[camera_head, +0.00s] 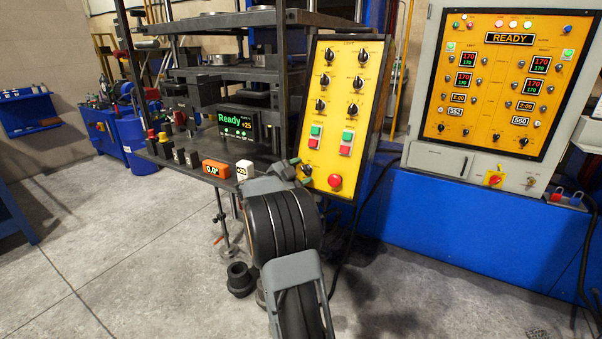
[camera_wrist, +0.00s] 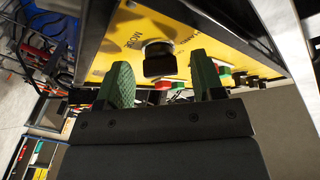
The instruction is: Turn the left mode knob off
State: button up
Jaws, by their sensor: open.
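The yellow control panel (camera_head: 345,100) marked LEFT stands upright at the right side of the press and carries several black knobs. The black mode knob (camera_wrist: 158,58), beside lettering that seems to read MODE, shows in the wrist view on the yellow panel face (camera_wrist: 195,35). My gripper (camera_wrist: 160,84) is open, with one green fingertip on each side of the knob and a gap to both. The knob lies ahead of the fingers; I cannot tell its pointer direction. In the head view my gripper (camera_head: 300,172) is at the panel's lower left and largely hides the knob.
A red stop button (camera_head: 334,181) is just right of my gripper. Green and red buttons (camera_head: 347,136) sit above it. A larger control cabinet (camera_head: 430,80) is at right.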

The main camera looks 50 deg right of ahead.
jog(key=shift+c, duration=0.3)
jog(key=c, duration=0.9)
jog(key=m, duration=0.1)
jog(key=m+g+y+p, duration=0.1)
jog(key=m, duration=0.1)
jog(key=m+y+p, duration=0.1)
jog(key=m, duration=0.1)
jog(key=shift+w+d+r+g, duration=0.1)
jog(key=shift+r+g, duration=0.15)
jog(key=shift+g, duration=0.15)
jog(key=shift+m+y+p, duration=0.85)
jog(key=shift+m+y, duration=0.05)
jog(key=shift+m, duration=1.2)
jog(key=o, duration=1)
jog(key=shift+c, duration=0.2)
